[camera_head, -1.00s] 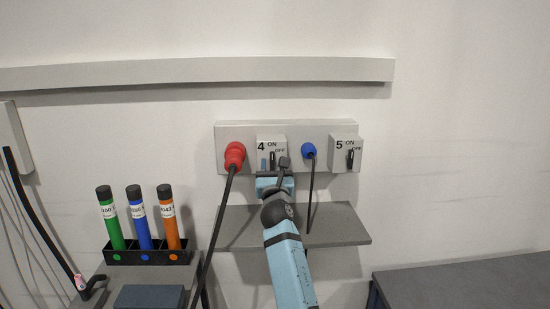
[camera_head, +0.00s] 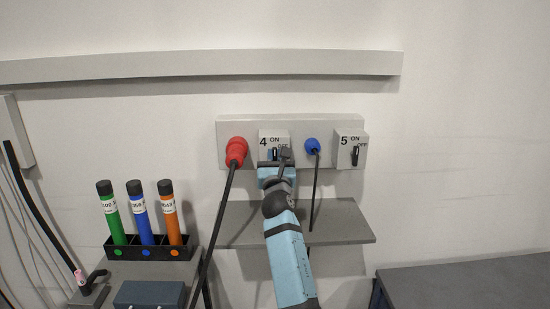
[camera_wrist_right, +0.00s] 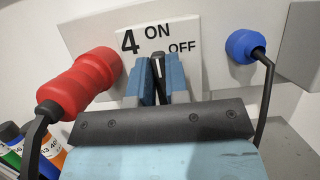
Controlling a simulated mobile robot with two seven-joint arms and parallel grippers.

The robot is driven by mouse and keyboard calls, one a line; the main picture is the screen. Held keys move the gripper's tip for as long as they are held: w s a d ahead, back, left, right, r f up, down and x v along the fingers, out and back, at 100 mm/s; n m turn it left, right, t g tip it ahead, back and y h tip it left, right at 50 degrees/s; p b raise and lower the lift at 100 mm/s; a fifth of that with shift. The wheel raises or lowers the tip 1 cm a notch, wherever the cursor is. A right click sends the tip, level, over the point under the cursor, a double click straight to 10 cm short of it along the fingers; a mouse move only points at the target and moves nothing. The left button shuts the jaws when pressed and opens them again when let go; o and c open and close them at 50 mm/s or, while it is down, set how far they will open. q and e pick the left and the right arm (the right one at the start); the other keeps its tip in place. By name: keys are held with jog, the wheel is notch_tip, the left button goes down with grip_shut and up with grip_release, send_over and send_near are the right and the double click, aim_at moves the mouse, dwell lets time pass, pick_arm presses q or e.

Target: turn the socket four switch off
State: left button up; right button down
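The socket four switch box (camera_head: 267,134) is on the wall panel, marked 4, ON and OFF; it also shows in the right wrist view (camera_wrist_right: 188,30). Its black lever (camera_wrist_right: 158,72) stands between the two blue-grey fingers of my right gripper (camera_wrist_right: 162,82), with little or no gap on either side. In the head view my right gripper (camera_head: 278,156) reaches up from below and partly covers the lever, which points roughly down, near upright. The gripper looks shut on the lever. My left gripper is not in view.
A red plug (camera_head: 236,150) is left of the switch and a blue plug (camera_head: 312,146) right of it, both with hanging cables. Socket five's switch (camera_head: 355,155) is further right. A grey shelf (camera_head: 340,222) lies below. A rack (camera_head: 150,252) holds coloured tubes at left.

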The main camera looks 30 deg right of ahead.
jog(key=shift+f+m+g+h+b, duration=0.2)
jog(key=shift+m+g+h+b, duration=0.25)
jog(key=shift+m+b, duration=0.5)
jog(key=m+h+b, duration=0.1)
jog(key=m, duration=0.1)
jog(key=m+g+b, duration=0.1)
jog(key=m+b, duration=0.1)
jog(key=shift+d+m+g+h, duration=0.1)
jog(key=shift+m+g+h, duration=0.15)
jog(key=shift+m+h, duration=0.1)
jog(key=shift+s+m+g+h+b, duration=0.1)
jog(key=shift+m+g+h+b, duration=0.3)
jog(key=shift+m+b, duration=0.6)
jog(key=m+g, duration=0.2)
jog(key=m, duration=0.2)
jog(key=m+g, duration=0.1)
jog(key=m, duration=0.4)
jog(key=m+g+p, duration=0.1)
jog(key=m+g, duration=0.1)
jog(key=m, duration=0.3)
jog(key=shift+s+d+f+g, duration=0.1)
jog(key=shift+d+f+g, duration=0.05)
jog(key=shift+d+g, duration=0.15)
